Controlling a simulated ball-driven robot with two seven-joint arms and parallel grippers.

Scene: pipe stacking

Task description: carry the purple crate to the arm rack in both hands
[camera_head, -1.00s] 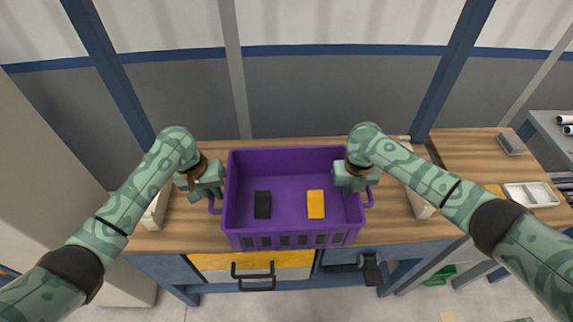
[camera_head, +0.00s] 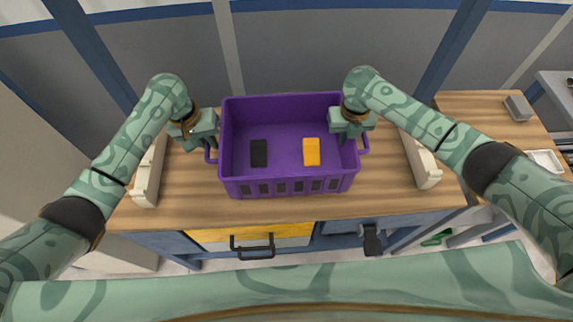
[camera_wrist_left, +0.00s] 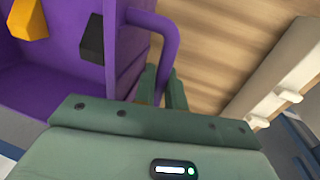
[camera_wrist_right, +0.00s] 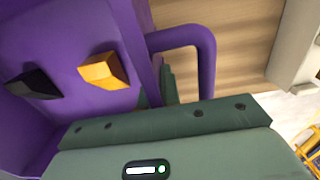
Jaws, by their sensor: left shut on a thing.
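The purple crate (camera_head: 290,187) is upright over the wooden worktop, between my two arms. A black block (camera_head: 259,153) and a yellow block (camera_head: 311,152) lie inside it. My left gripper (camera_head: 208,146) is shut on the crate's left handle (camera_wrist_left: 137,23), and the left wrist view shows the bar running down between its fingers. My right gripper (camera_head: 352,138) is at the crate's right side, by the right handle (camera_wrist_right: 207,65). Its fingertips are largely hidden behind the gripper body, so its closure is unclear. I cannot tell whether the crate touches the worktop.
The worktop (camera_head: 290,211) has a pale bracket (camera_head: 149,172) on the left and another (camera_head: 421,163) on the right of the crate. A second wooden surface (camera_head: 475,120) with a grey block (camera_head: 518,108) stands at the right. A wall closes off the back.

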